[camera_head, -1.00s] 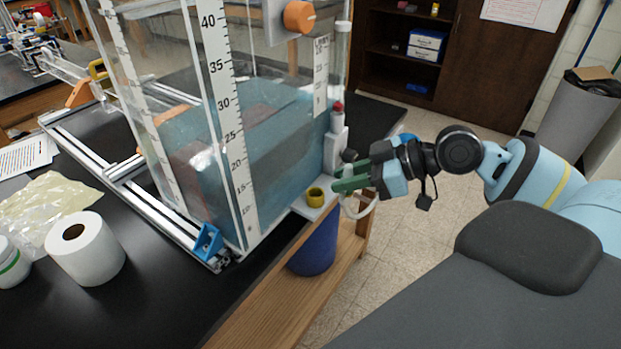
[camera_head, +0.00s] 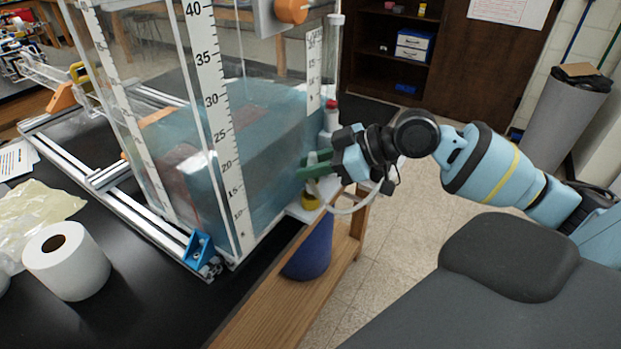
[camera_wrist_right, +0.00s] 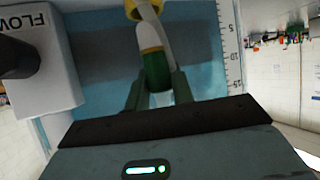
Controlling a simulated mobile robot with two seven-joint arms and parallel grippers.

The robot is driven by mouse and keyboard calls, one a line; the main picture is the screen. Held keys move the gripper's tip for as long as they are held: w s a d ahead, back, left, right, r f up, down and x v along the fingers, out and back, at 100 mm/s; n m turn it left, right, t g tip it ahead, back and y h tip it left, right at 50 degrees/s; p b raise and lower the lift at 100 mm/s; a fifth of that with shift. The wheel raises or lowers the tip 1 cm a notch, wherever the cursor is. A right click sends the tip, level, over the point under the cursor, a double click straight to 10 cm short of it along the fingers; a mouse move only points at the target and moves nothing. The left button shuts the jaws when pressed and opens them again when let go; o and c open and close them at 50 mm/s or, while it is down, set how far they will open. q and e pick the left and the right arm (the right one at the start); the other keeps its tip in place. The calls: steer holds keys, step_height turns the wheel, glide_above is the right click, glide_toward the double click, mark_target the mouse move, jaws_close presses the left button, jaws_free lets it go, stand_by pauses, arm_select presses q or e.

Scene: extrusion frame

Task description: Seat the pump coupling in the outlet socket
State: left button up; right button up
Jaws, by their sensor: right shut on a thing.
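My right gripper (camera_head: 312,167) has green fingers and reaches in from the right to the tank's near right corner. In the right wrist view, its fingers (camera_wrist_right: 160,92) are shut on the pump coupling (camera_wrist_right: 156,68), a green piece with a whitish section beyond it. The yellow ring of the outlet socket (camera_head: 311,203) stands on a white ledge just below the fingers in the head view. Its yellow edge also shows at the top of the wrist view (camera_wrist_right: 131,10). I cannot tell whether coupling and socket touch. My left gripper is not in view.
The clear tank (camera_head: 215,110) with blue water and scales stands close left of the gripper. A pale hose (camera_head: 350,209) loops below the gripper. A white flow box (camera_wrist_right: 45,85) is beside the fingers.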

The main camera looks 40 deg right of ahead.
mark_target(311, 180)
steer(key=shift+w+a, duration=0.1)
steer(key=shift+w, duration=0.1)
steer(key=shift+f, duration=1.8)
steer(key=o, duration=0.7)
steer(key=shift+f, duration=0.1)
